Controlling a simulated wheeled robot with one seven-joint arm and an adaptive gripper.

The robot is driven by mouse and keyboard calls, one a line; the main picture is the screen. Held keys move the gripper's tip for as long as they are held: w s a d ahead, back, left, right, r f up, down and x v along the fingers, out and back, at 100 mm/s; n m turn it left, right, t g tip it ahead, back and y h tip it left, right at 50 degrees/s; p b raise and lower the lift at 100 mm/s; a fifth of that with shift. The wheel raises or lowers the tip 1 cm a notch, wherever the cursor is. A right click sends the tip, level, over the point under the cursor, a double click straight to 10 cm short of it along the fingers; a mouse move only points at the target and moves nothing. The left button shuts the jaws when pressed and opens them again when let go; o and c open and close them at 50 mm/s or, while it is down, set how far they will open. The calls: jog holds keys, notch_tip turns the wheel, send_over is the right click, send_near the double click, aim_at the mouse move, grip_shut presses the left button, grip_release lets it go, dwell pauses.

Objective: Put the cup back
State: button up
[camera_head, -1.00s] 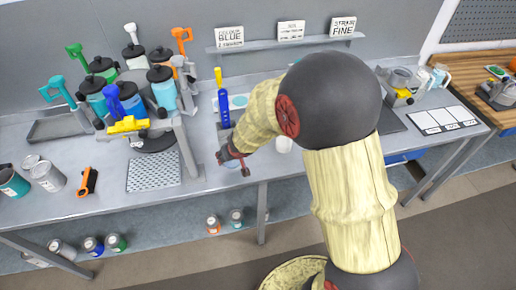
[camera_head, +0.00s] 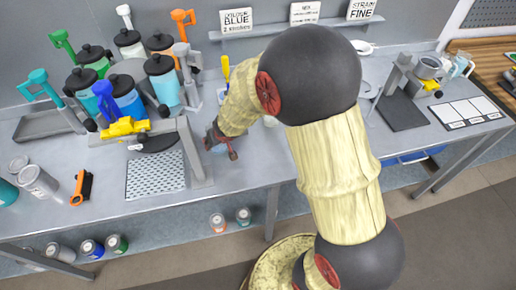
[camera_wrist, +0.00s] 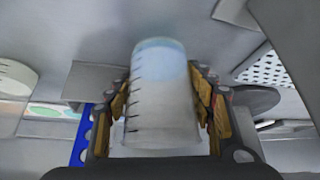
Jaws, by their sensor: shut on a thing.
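My gripper (camera_head: 222,150) is low over the bench in the head view, just right of the grey dispenser frame. In the wrist view my gripper (camera_wrist: 160,110) has its fingers on both sides of a clear cup (camera_wrist: 160,95) with dark graduation marks and a pale blue band at one end. It is shut on this cup. In the head view the cup is mostly hidden by the gripper and arm. I cannot tell whether the cup touches the bench.
A perforated drip plate (camera_head: 155,175) and the dispenser's upright (camera_head: 190,150) stand close left of my gripper. Several paint drums (camera_head: 125,95) with coloured handles stand behind.

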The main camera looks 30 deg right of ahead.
jog(key=shift+w, duration=0.2)
jog(key=shift+s+r, duration=0.3)
jog(key=shift+s, duration=0.15)
jog(key=shift+d+m, duration=0.1)
jog(key=shift+m, duration=0.2)
jog(key=shift+s+d+r+m+h+p, duration=0.35)
jog(key=shift+s+r+m+h, duration=0.3)
jog(key=shift+s+m, duration=0.2)
jog(key=s+d+r+m+g+h+p, duration=0.1)
jog(key=s+d+r+m+g+h, duration=0.1)
jog(key=s+r+m, duration=0.55)
jog(key=s+d+r+m+g+h+p, duration=0.1)
jog(key=s+d+r+m+g+h, duration=0.2)
jog(key=s, duration=0.7)
jog(key=shift+m, duration=0.8)
jog(key=w+d+f, duration=0.2)
jog(key=w+f, duration=0.1)
jog(key=w+d+f+b, duration=0.1)
jog(key=w+d+f, duration=0.5)
jog(key=f, duration=0.1)
jog(key=shift+w+b, duration=0.35)
jog(key=shift+w+d+f, duration=0.15)
jog(key=shift+d+f, duration=0.05)
jog(key=shift+f, duration=1.6)
